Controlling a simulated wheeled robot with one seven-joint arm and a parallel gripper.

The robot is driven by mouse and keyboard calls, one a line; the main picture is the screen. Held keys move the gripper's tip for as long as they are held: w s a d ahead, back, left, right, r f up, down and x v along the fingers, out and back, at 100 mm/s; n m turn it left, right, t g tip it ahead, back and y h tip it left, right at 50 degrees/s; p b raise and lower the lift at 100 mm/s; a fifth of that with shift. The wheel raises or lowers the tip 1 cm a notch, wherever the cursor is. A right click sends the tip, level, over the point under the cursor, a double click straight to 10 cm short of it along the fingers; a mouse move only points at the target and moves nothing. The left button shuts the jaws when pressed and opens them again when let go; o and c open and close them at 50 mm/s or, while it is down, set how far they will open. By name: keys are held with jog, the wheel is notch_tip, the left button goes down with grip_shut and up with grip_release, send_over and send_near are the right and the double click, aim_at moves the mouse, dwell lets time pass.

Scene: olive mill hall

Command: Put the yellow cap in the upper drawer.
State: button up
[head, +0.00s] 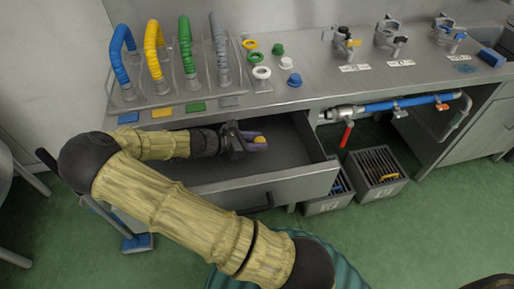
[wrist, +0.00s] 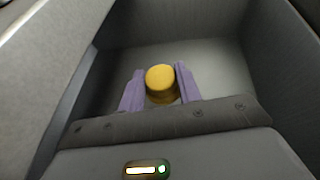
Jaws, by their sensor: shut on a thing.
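The yellow cap (wrist: 161,84) is held between the two purple fingers of my gripper (wrist: 160,90) in the wrist view. In the head view the cap (head: 260,140) shows as a small yellow spot at the fingertips of my gripper (head: 258,143). The gripper is over or inside the open upper drawer (head: 290,186). The drawer's grey floor and walls surround the cap in the wrist view. I cannot tell whether the cap touches the drawer floor. No other thing shows in the visible part of the drawer.
Above the drawer is a steel counter (head: 315,92) with coloured hoses on a rack, rings and green, white and blue caps. A red-handled valve (head: 346,134) on a blue pipe (head: 395,103) and two grey crates (head: 376,186) are to the right. A blue-headed tool (head: 137,243) stands left.

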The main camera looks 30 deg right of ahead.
aim_at(257, 158)
jog(key=shift+d, duration=0.25)
jog(key=shift+f+b, duration=0.45)
jog(key=shift+f, duration=1.25)
jog(key=shift+f, duration=0.65)
jog(key=o, duration=1)
jog(key=shift+r, duration=0.5)
jog(key=p+v, duration=0.2)
jog(key=v, duration=1)
jog(key=shift+r, duration=0.2)
